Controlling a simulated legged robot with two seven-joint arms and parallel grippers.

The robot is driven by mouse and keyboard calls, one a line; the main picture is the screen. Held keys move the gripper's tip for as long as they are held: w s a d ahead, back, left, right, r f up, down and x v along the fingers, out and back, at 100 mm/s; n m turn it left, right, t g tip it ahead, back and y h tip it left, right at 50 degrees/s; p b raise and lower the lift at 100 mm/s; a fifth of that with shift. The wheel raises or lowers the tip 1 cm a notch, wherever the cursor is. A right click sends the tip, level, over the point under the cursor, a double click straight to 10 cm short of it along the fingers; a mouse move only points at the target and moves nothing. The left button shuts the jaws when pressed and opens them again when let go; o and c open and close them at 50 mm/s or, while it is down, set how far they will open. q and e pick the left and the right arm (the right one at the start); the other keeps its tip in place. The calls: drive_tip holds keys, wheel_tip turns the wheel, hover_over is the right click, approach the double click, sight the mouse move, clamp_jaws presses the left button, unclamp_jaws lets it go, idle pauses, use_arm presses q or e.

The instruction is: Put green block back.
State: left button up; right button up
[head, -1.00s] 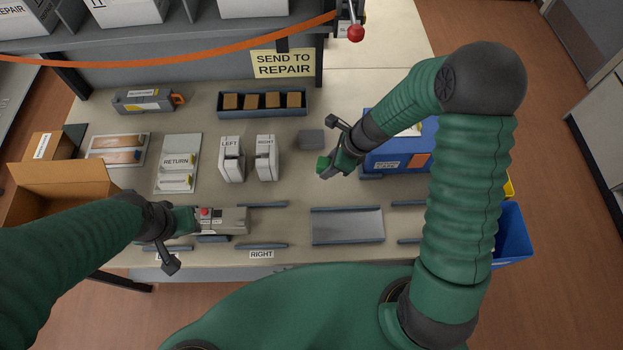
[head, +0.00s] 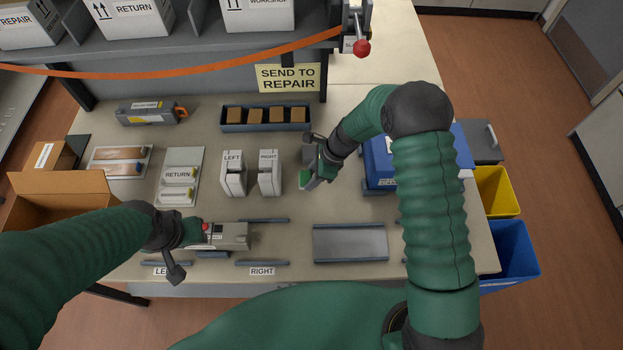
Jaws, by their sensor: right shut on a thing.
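The gripper reaches in from the right, over the table, just right of the white RIGHT-labelled unit (head: 269,172). A small grey block lies close behind it, largely hidden by the gripper now. Whether the green block touches the table is unclear. My left gripper (head: 196,234) is at the left end of a grey cartridge (head: 230,237) with a red button, near the front of the table. Its fingers are not clear.
A blue bin lid-like box (head: 380,160) stands right of my right gripper. An empty grey tray (head: 350,243) lies in front. A dark tray of brown blocks (head: 266,118) sits behind.

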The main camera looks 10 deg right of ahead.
wheel_tip(320, 180, down, 3)
drive_tip(key=shift+r, duration=0.15)
drive_tip(key=shift+d+f, duration=0.1)
drive_tip(key=shift+f, duration=0.4)
drive_tip(key=o, duration=1.2)
drive_tip(key=shift+r, duration=0.1)
drive_tip(key=shift+r, duration=0.2)
drive_tip(key=s+d+r+n, duration=0.15)
drive_tip(key=d+r, duration=0.35)
drive_tip(key=r, duration=0.6)
drive_tip(key=s+d+r+n+h, duration=0.1)
drive_tip(key=s+r+n, duration=0.1)
drive_tip(key=s+n, duration=0.3)
drive_tip(key=s+d+r+n+t+h, duration=0.1)
drive_tip(key=s+r+n+h, duration=0.1)
drive_tip(key=s+n, duration=0.4)
drive_tip(key=s+d+r+n+h+b, duration=0.1)
drive_tip(key=s+r+n, duration=0.2)
drive_tip(key=s+n, duration=0.3)
drive_tip(key=shift+r+n+t, duration=0.2)
drive_tip(key=shift+n+t, duration=0.1)
drive_tip(key=shift+n, duration=0.95)
